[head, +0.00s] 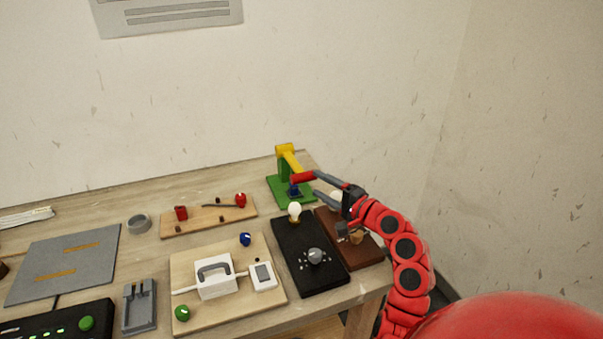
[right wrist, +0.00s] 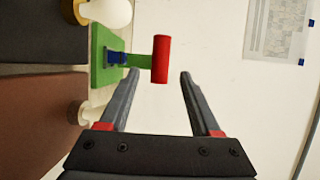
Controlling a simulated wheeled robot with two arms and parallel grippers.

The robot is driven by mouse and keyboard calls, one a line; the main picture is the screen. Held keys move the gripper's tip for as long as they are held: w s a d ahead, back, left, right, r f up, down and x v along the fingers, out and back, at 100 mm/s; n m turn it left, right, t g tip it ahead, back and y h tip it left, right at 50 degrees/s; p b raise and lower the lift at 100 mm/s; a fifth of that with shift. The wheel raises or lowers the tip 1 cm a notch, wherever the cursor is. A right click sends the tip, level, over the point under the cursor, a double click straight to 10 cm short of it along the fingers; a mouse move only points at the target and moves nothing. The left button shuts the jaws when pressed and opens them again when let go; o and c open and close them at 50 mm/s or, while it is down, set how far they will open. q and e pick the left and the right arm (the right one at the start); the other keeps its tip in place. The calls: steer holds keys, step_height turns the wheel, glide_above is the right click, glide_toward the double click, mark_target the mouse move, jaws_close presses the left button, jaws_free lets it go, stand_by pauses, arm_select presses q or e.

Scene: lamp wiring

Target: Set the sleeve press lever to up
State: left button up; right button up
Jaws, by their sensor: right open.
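The sleeve press has a green base (head: 280,189) and post at the back right of the table, with a blue part (head: 294,190) low on it. Its yellow lever (head: 290,159) slants down from the post top to a red handle (head: 303,177). My right gripper (head: 316,183) is open and empty, its fingertips close to the handle. In the right wrist view the red handle (right wrist: 160,60) appears between the lines of the open fingers (right wrist: 159,74), around their tips; contact cannot be told. My left gripper is not in view.
A black board (head: 292,250) with a bulb (head: 295,211) and a grey dial (head: 315,256) lies in front of the press. A brown board (head: 367,252) lies under my right arm. A wooden wiring board (head: 205,312) is farther left. The wall is close behind the table.

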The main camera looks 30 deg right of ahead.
mark_target(309, 179)
steer(key=w, duration=0.5)
steer(key=w+a, duration=0.1)
steer(key=w, duration=0.1)
steer(key=shift+w+a+f+p, duration=0.1)
steer(key=shift+w+f+p, duration=0.05)
steer(key=shift+w+p, duration=0.2)
jaws_close()
stand_by(1.0)
